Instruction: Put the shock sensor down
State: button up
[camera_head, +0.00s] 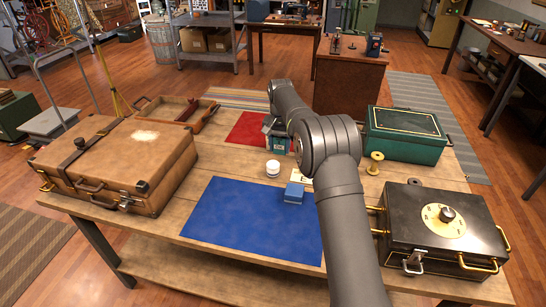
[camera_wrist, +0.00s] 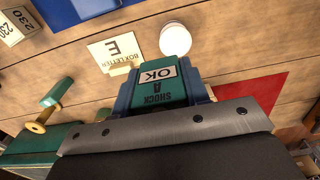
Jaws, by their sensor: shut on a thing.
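I cannot tell whether the sensor touches the table.
A white round jar (camera_head: 273,168) and a blue box (camera_head: 293,193) stand close by. A "BOX LETTER E" card (camera_wrist: 115,50) lies near the sensor. The blue mat (camera_head: 250,222) has bare room. A brown case (camera_head: 112,160), green box (camera_head: 405,135) and black box (camera_head: 440,230) flank the area.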

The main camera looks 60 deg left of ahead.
aim_at(273, 164)
jog(key=shift+s+a+f, duration=0.75)
jog(key=shift+a+f, duration=0.05)
jog(key=shift+a, duration=0.15)
jog(key=shift+f, duration=1.9)
jog(key=shift+f, duration=0.15)
jog(key=o, duration=1)
notch_tip(273, 164, up, 12)
jog(key=shift+r, duration=0.15)
